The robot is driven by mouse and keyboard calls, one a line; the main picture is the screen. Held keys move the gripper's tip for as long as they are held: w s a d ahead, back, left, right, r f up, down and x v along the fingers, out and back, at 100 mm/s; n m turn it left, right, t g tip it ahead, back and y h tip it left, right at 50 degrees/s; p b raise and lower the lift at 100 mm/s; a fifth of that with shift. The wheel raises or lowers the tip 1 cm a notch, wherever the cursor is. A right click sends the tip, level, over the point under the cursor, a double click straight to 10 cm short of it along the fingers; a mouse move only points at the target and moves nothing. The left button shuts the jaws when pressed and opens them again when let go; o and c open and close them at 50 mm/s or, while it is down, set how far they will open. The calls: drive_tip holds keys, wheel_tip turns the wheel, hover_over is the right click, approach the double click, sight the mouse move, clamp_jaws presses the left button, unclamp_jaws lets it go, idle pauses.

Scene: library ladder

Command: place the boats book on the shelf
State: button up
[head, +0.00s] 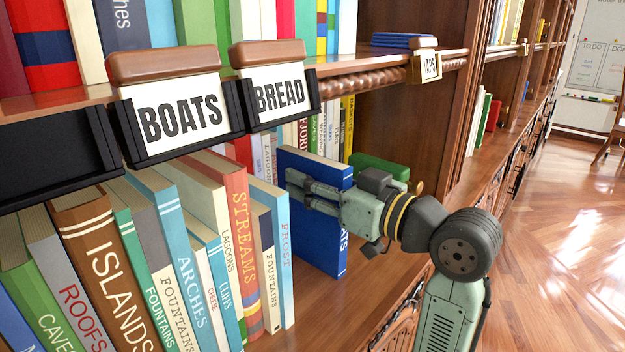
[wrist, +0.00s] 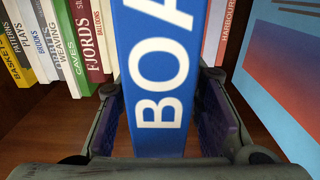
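The boats book is a blue book with white lettering; in the head view (head: 312,240) it stands upright at the lower shelf, right of the Frost book. Its spine, lettered "BOA", fills the middle of the wrist view (wrist: 158,75). My gripper (head: 312,192) reaches in from the right, and its fingers lie on both sides of the book in the wrist view (wrist: 158,115). The shelf (head: 330,305) has bare wood below the book. The book's lower edge is hidden in the wrist view, so I cannot tell whether it touches the shelf.
A row of books, including Islands (head: 105,265), Streams (head: 243,240) and Frost (head: 283,270), stands left of the boats book. More books stand behind, such as Fjords (wrist: 88,40). A "BOATS" label (head: 180,112) and a "BREAD" label (head: 279,92) hang above. A green book (head: 380,166) lies behind my gripper.

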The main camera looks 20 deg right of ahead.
drive_tip(key=shift+o, duration=0.4)
drive_tip(key=b+v, duration=0.1)
drive_tip(key=v, duration=1.1)
drive_tip(key=shift+b, duration=0.4)
